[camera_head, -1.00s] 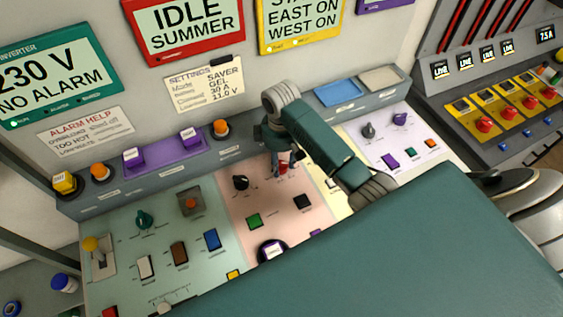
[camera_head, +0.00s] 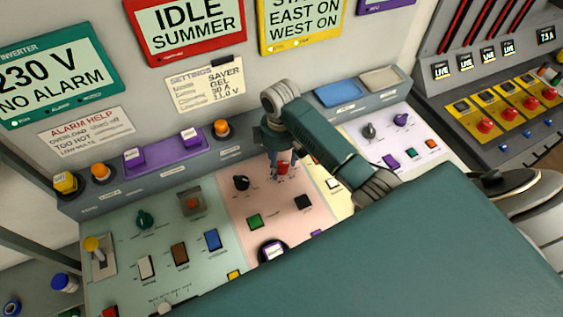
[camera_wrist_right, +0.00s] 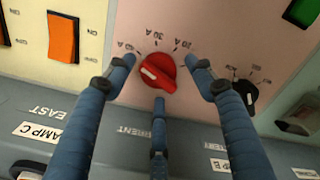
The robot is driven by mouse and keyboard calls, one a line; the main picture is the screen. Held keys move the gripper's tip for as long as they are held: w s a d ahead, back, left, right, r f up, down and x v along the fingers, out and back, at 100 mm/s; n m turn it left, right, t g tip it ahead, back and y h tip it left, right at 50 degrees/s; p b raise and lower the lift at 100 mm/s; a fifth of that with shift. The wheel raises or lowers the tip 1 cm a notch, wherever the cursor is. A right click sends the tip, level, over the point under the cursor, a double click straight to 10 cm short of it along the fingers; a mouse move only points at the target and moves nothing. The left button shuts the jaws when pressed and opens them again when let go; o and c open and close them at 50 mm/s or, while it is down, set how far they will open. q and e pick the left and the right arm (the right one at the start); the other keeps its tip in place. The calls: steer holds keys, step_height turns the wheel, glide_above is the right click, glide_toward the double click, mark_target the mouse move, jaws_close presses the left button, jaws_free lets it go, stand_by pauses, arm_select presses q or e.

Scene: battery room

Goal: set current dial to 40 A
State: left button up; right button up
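The red current dial (camera_wrist_right: 158,74) is on the pink panel section, with amp labels in an arc around it. Its white pointer mark lies toward the left in the right wrist view, near the left-hand label, whose number is hard to read. My right gripper (camera_wrist_right: 160,84) is open, its blue fingers spread on several sides of the dial. Gaps show between the side fingertips and the dial. In the head view the right gripper (camera_head: 283,169) reaches down over the red dial (camera_head: 283,167), which is partly hidden. My left gripper is not in view.
A black dial (camera_wrist_right: 245,92) sits close to the right finger; it also shows in the head view (camera_head: 240,183). An orange rocker switch (camera_wrist_right: 62,38) is to the left. A settings note (camera_head: 205,88) hangs behind.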

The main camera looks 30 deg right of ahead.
mark_target(280, 163)
steer(key=shift+f, duration=0.1)
step_height(280, 163, up, 12)
stand_by(0.5)
steer(key=shift+s, duration=0.1)
stand_by(0.5)
